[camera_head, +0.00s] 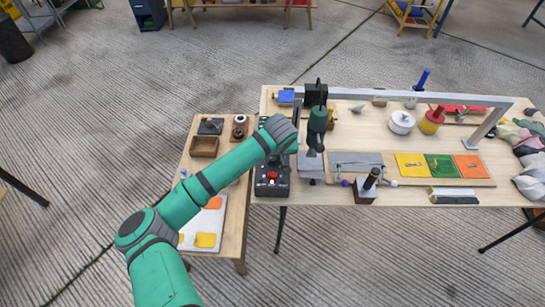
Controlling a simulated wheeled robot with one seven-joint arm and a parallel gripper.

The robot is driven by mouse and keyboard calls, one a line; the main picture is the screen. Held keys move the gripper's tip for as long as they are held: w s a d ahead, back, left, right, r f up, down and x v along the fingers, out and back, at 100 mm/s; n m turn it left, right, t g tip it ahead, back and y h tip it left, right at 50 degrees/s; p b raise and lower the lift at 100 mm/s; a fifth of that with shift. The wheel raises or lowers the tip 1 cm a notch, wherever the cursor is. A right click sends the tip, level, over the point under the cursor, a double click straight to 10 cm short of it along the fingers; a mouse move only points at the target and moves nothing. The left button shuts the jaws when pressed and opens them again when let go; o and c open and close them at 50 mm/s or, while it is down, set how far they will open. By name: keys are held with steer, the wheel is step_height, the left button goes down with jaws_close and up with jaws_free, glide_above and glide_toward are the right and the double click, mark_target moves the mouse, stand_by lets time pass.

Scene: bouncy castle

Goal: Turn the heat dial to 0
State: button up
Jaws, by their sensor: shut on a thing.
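A black control box (271,187) with a red button (272,175) sits at the near left corner of the main table. My green arm reaches in from the lower left, and its grey wrist is over the far part of this box. My gripper (275,160) points down below the wrist, small and dark, at the box's far end. It is shut on what seems to be the heat dial. The dial and its marks are hidden by my wrist and gripper, so its setting cannot be read. A dark green heat tool (317,122) hangs right of my wrist, its nozzle down.
A metal rail (420,96) spans the main table (345,128).

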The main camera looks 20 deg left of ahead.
steer(key=n, duration=0.2)
steer(key=n+g+y, duration=0.1)
steer(key=n, duration=0.1)
steer(key=n+y, duration=0.1)
steer(key=n, duration=0.1)
steer(key=shift+w+d+g, duration=0.3)
steer(key=shift+a+n, duration=0.1)
steer(key=shift+n, duration=0.3)
steer(key=o, duration=1)
steer(key=shift+o, duration=0.2)
steer(key=v, duration=1.1)
